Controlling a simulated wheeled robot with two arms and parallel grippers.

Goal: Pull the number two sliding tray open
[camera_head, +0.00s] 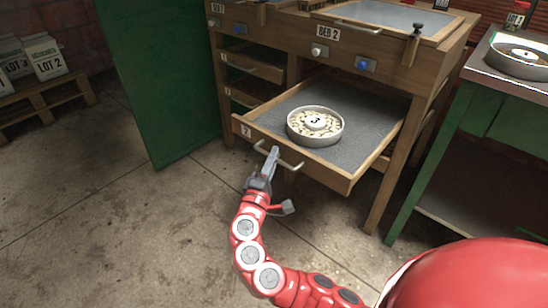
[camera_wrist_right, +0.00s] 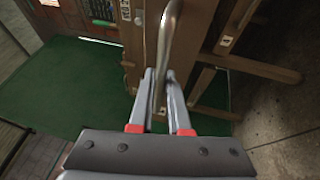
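The number two sliding tray (camera_head: 375,124), a wooden drawer with a grey bottom and a "2" label on its front, stands pulled far out from under the bed. A round metal pan marked 3 (camera_head: 315,126) sits in it. The tray's metal bar handle (camera_head: 291,165) is on its front face. My right gripper (camera_head: 272,155) is at the left end of this handle. In the right wrist view its two fingers (camera_wrist_right: 161,80) close around the handle bar (camera_wrist_right: 167,35). My left gripper is not in view.
The wooden bench marked BED 2 (camera_head: 327,33) stands above the tray, with narrower drawers (camera_head: 252,66) at its left. A green panel (camera_head: 160,80) stands left of it, and a green-framed table (camera_head: 510,75) stands at the right. The floor in front is clear.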

